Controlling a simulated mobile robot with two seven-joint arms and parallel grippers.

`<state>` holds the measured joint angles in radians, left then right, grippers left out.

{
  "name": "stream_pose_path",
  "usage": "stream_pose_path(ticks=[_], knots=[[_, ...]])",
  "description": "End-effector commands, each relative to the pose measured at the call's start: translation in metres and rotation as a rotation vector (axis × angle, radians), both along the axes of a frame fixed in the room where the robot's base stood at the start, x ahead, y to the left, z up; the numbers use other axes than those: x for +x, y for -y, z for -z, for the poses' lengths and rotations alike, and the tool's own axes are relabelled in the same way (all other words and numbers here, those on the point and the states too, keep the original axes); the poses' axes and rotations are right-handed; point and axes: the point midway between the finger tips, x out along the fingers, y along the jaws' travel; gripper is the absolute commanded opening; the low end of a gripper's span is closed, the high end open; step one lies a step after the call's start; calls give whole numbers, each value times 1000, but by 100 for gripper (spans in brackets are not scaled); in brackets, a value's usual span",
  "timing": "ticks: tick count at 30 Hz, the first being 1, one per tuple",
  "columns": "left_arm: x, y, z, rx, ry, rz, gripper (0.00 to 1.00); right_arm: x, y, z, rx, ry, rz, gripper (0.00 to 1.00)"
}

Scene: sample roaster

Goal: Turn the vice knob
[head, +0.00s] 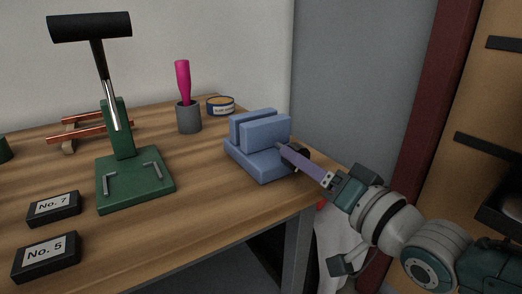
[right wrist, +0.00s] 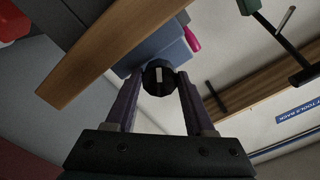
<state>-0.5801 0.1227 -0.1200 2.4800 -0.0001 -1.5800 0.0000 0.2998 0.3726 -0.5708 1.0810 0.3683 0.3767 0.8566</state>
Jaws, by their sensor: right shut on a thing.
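The blue vice (head: 262,142) stands at the right end of the wooden bench, its two jaw blocks a little apart. Its round black knob (head: 303,153) is on the side facing my right arm, mostly hidden behind the finger in the head view. In the right wrist view the knob (right wrist: 151,84) shows a pale bar mark, roughly upright in that picture. My right gripper (head: 291,151) comes in from the lower right; in its wrist view (right wrist: 160,80) the two purple fingers are shut on the knob, one on each side. My left gripper is not in view.
A green press (head: 136,180) with a black handle stands left of the vice. Behind are a grey cup (head: 189,118) with a pink-handled tool and a round tin (head: 221,106). Black blocks (head: 54,208) labelled No. 7 and No. 5 (head: 46,257) lie front left.

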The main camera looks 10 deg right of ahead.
Motion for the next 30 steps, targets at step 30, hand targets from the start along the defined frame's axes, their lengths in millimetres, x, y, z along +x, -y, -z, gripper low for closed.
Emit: stream_pose_path(ticks=[30], knots=[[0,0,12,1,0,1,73,0,-1,-2,467,-166,-1,0]])
